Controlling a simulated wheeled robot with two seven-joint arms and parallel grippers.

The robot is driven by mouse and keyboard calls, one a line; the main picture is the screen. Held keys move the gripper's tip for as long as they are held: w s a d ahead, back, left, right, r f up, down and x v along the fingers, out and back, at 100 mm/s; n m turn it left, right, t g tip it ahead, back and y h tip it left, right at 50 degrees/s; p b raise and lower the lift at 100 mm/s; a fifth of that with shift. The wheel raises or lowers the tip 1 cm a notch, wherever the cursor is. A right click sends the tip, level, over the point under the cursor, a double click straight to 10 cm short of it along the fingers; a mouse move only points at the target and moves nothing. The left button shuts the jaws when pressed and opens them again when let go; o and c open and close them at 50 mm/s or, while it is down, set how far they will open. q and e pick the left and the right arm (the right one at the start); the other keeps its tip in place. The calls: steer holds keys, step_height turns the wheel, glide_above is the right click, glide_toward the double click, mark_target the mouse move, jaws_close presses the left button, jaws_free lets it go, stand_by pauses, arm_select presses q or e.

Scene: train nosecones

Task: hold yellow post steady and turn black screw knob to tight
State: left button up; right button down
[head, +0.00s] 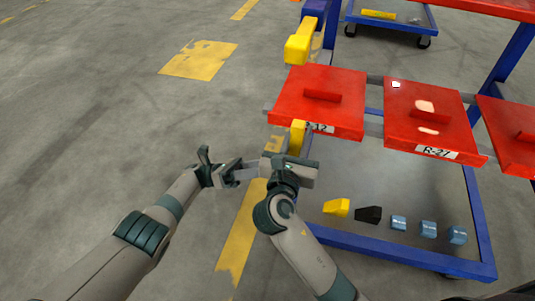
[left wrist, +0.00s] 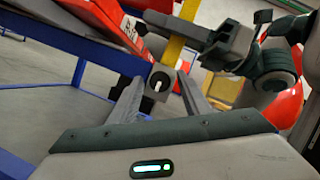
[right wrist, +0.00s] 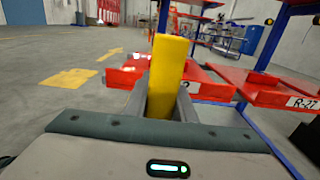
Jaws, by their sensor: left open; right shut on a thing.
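The yellow post (head: 297,137) stands upright at the left end of the red-panelled rack, and it also shows in the right wrist view (right wrist: 168,75). My right gripper (head: 291,160) is shut on the post. In the left wrist view the post (left wrist: 177,47) runs down to a grey block bearing a small dark round knob (left wrist: 159,84) with a pale centre. My left gripper (left wrist: 160,95) is open, its fingers on either side of the knob with visible gaps. In the head view my left gripper (head: 243,172) is just left of the right one, and the knob is hidden.
Red panels (head: 318,100) and (head: 430,118) lie on the rack close to the right. A blue frame (head: 478,225) carries a lower shelf with a yellow block (head: 337,207), a black block (head: 368,214) and blue blocks (head: 428,229). Open floor lies left.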

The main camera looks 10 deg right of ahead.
arm_select(q)
steer(key=shift+r, duration=0.25)
step_height(320, 180, up, 9)
steer(key=shift+r, duration=0.15)
stand_by(0.6)
arm_select(e)
steer(key=c, duration=1.4)
jaws_free()
arm_select(q)
steer(key=shift+s+d, duration=0.15)
arm_select(e)
steer(key=shift+a, duration=0.15)
